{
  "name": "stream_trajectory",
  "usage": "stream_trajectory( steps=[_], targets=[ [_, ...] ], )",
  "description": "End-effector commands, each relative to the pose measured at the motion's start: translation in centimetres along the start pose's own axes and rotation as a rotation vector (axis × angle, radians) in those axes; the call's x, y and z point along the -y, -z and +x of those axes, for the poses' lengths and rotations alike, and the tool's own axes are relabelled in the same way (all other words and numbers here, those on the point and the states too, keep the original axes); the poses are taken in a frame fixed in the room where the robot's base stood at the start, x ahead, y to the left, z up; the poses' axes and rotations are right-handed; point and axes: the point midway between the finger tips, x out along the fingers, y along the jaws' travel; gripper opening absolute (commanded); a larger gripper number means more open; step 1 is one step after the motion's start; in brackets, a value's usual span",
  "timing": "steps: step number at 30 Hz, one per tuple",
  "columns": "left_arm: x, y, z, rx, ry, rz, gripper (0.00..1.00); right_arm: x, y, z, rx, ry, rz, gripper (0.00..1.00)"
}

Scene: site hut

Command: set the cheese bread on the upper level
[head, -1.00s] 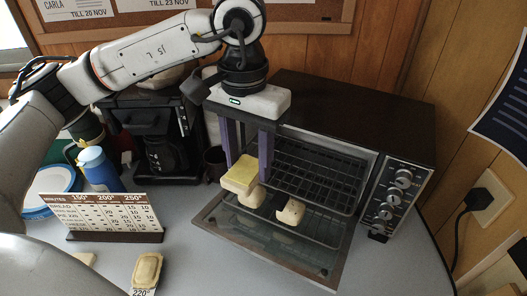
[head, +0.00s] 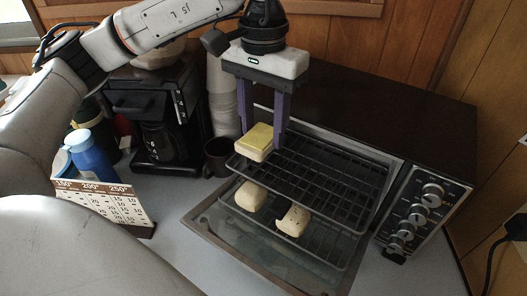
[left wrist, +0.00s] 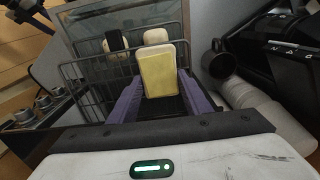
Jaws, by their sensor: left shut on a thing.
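The cheese bread, a pale block with a yellow top (head: 257,139), is held between the purple fingers of my left gripper (head: 262,132). It is at the front left edge of the upper wire rack (head: 335,188) of the toaster oven; I cannot tell whether it touches the rack. In the left wrist view the cheese bread (left wrist: 158,69) sits upright between the fingers (left wrist: 159,96). My right gripper is not in view.
Two pale breads, one plain (head: 250,196) and one with a dark mark (head: 293,220), lie on the lower rack (head: 325,242). The glass door (head: 235,250) is open. A dark mug (head: 218,156), stacked cups (head: 221,95) and a coffee maker (head: 155,110) stand left of the oven.

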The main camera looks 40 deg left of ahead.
Motion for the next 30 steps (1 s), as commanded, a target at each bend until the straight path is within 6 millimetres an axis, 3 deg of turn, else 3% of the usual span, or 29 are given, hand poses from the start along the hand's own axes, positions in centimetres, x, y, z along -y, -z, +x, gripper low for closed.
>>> stream_trajectory(
  steps=[15, 26, 27, 30],
  targets=[
    [0.0, 0.0, 5.5, -0.001, 0.0, -0.001, 0.23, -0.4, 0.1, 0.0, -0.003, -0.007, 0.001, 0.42],
    [0.0, 0.0, 6.0, -0.002, -0.001, 0.0, 0.23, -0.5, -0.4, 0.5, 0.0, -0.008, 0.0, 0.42],
    [0.0, 0.0, 5.9, -0.002, -0.001, 0.0, 0.49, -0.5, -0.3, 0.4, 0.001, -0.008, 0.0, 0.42],
    [0.0, 0.0, 5.8, -0.002, -0.001, 0.0, 0.63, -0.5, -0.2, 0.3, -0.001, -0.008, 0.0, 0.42]
  ],
)
